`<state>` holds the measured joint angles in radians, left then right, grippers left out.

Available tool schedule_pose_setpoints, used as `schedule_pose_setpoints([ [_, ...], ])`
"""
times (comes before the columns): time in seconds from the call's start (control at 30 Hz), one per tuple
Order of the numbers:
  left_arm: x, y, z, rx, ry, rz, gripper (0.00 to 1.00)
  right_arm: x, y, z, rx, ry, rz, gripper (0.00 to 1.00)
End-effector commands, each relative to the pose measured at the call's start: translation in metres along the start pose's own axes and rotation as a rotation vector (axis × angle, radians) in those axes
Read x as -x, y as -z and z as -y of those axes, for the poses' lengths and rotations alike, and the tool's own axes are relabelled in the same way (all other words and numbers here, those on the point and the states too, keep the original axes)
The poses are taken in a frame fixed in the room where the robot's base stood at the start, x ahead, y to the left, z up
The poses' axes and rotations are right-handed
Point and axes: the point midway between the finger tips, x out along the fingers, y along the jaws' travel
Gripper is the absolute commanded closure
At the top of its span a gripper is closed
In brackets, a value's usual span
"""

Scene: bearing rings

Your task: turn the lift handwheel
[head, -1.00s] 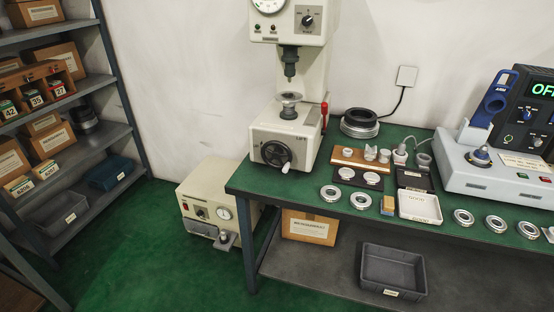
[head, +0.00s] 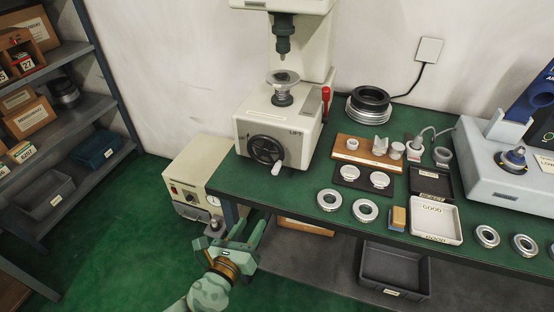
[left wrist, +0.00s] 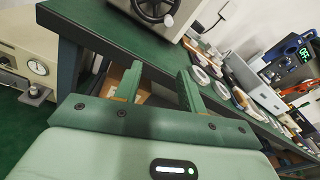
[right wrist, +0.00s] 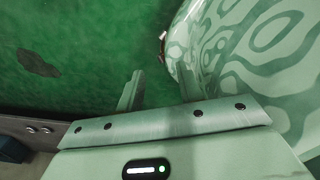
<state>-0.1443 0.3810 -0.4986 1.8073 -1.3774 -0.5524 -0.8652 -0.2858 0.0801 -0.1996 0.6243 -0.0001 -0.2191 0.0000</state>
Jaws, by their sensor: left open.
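The lift handwheel (head: 266,150) is a black spoked wheel with a pale crank knob (head: 277,169) at its lower right. It sits on the front of the cream press (head: 297,118), under the LIFT label. Its lower part also shows at the top of the left wrist view (left wrist: 158,17). My left gripper (head: 246,228) is open and empty, below the handwheel and in front of the bench edge, apart from both. My right gripper (right wrist: 160,78) shows only in its wrist view, open and empty over the green floor, beside a patterned green part of mine.
The green bench (head: 290,203) has its front edge near my left gripper. A cream box with a gauge (head: 190,182) stands on the floor to the left. Bearing rings (head: 365,210) and a white GOOD tray (head: 436,222) lie on the bench. A shelf rack (head: 100,105) stands far left.

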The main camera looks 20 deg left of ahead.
Motion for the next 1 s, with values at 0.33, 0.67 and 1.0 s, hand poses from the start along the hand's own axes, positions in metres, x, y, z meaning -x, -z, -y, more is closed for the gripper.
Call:
schedule_pose_setpoints([
  [0.33,-0.011,-0.025,0.009,-0.291,0.000,0.090,0.60,0.002,-0.021,0.006,0.001,0.008,0.031,0.64],
  [0.67,-0.088,-0.030,0.009,-0.286,-0.001,0.089,0.60,-0.003,-0.014,0.004,0.001,0.006,0.022,0.64],
  [1.0,-0.152,-0.034,0.009,-0.285,-0.001,0.086,0.60,-0.014,-0.017,0.005,0.001,0.009,0.028,0.64],
])
